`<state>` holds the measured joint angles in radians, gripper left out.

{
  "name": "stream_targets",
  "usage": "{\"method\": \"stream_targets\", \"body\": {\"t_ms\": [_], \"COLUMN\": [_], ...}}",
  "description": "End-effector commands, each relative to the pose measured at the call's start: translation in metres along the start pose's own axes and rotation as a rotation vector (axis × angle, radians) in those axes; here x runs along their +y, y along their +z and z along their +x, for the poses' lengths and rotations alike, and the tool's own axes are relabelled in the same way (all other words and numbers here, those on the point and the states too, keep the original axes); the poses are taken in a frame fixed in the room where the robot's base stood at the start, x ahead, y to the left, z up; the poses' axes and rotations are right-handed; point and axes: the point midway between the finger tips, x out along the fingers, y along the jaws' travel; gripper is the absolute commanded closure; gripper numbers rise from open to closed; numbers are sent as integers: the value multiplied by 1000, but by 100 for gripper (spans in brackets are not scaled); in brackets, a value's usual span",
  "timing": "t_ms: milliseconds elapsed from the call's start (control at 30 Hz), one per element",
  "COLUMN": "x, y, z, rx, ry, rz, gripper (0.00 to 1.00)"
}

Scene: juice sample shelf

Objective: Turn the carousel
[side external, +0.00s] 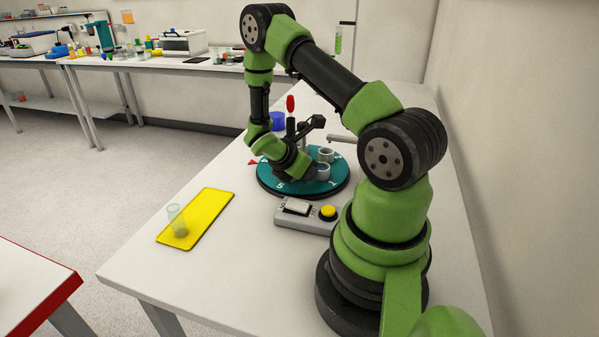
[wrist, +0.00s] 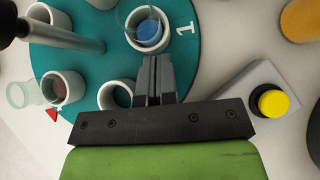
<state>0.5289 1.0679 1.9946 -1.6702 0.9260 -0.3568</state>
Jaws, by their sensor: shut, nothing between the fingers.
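The teal carousel (side external: 265,188) is a round disc on the white table, with numbers on its top and white ring holders standing on it. In the wrist view the carousel (wrist: 190,60) carries a holder with a clear cup (wrist: 148,32) with blue in it, beside the number 1. Other holders (wrist: 115,95) (wrist: 64,86) stand to its left. My gripper (wrist: 155,60) is shut and empty, its fingertips over the disc just below the blue-filled cup in the picture. I cannot tell whether they touch its holder. In the side view my arm hides the fingertips.
A grey box (side external: 295,215) with a yellow button (side external: 328,212) stands just in front of the disc. A yellow mat (side external: 210,208) with a clear cup (side external: 177,218) lies at the left. A red pointer (wrist: 52,114) sits at the rim. The table's front is mostly clear.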

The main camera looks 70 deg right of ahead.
Motion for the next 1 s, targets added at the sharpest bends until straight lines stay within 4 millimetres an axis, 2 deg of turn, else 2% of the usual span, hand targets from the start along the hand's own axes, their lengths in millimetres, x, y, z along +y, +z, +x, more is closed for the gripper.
{"method": "stream_targets", "body": {"t_ms": [267, 467, 567, 800, 1000], "x": [0, -4, -10, -19, -25], "y": [-1, -16, -31, -27, -26], "z": [-1, -16, -31, -88, -118], "rx": [0, 0, 1, 2, 1], "ry": [2, 5, 7, 10, 6], "rz": [0, -4, -7, 1, 2], "gripper": [100, 100, 100, 100, 100]}}
